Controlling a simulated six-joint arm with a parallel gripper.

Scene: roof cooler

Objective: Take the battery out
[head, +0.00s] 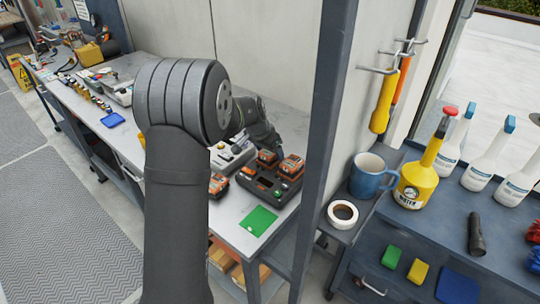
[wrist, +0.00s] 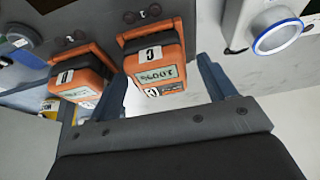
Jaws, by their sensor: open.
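An orange and black battery with a label reading 100% (wrist: 160,75) hangs in the wrist view from a dark charger (wrist: 85,18). A second orange battery (wrist: 80,80) sits in the slot to its left. In the head view the black charger (head: 262,186) stands on the bench with two batteries, one at the right (head: 291,166) and one behind (head: 267,158). My gripper (wrist: 163,72) is open, its fingers on either side of the 100% battery; I cannot tell if they touch it. In the head view my gripper (head: 268,135) is small and dark, just behind the charger.
A grey charger-like box (head: 232,158) and another orange battery (head: 218,184) stand left of the charger. A green mat (head: 259,221) lies in front, with bare bench around it. A dark post (head: 326,130) rises right of the charger. A blue mug (head: 369,177) stands beyond the post.

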